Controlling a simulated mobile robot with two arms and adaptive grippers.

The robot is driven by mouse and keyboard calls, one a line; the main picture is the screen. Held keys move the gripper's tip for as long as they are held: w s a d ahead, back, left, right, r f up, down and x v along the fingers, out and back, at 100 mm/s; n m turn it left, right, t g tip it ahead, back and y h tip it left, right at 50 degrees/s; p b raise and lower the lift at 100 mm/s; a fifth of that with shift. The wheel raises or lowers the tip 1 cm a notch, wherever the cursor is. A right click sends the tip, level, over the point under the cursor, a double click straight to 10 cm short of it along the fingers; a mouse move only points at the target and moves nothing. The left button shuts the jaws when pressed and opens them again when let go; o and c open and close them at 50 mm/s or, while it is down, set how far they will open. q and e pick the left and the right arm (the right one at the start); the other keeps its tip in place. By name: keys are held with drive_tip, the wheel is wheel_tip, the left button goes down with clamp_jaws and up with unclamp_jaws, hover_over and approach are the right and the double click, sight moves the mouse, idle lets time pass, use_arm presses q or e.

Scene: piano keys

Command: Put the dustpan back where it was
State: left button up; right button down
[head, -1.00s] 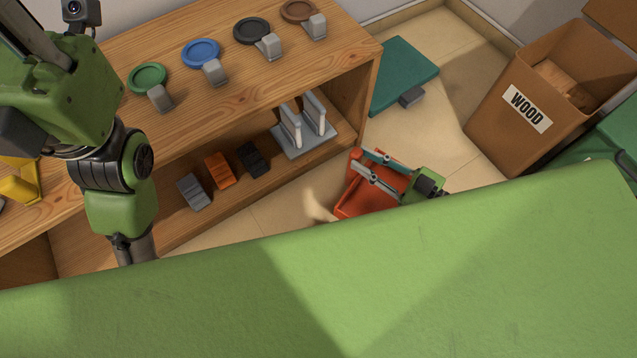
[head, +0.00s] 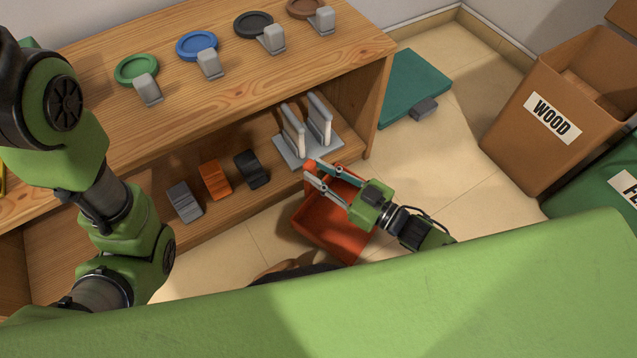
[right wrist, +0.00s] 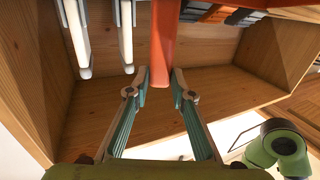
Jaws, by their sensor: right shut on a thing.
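The dustpan (head: 325,222) is red-orange, with a broad pan below and a handle at its upper end. My right gripper (head: 313,170) is shut on the handle, in front of the shelf opening. In the right wrist view the orange handle (right wrist: 162,40) stands between the two fingertips (right wrist: 160,78). A grey stand with two pale upright prongs (head: 308,142) is on the lower shelf, just behind the handle. The prongs (right wrist: 126,40) show left of the handle in the right wrist view, apart from it. My left arm comes in at the left; its gripper is out of view.
The wooden shelf unit (head: 230,95) bears coloured round pieces and grey blocks on top. Grey, orange and black blocks (head: 215,178) lie on its lower shelf. A teal board (head: 412,85), a brown WOOD bin (head: 545,140) and a green bin (head: 590,190) stand right.

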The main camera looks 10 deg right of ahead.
drive_tip(key=shift+w+a+f, duration=0.1)
drive_tip(key=shift+a+f, duration=0.05)
wheel_tip(320, 180, down, 3)
drive_tip(key=shift+b, duration=1.2)
drive_tip(key=shift+f, duration=0.1)
drive_tip(key=c, duration=1.8)
unclamp_jaws()
drive_tip(key=shift+f, duration=0.1)
drive_tip(key=shift+o, duration=0.2)
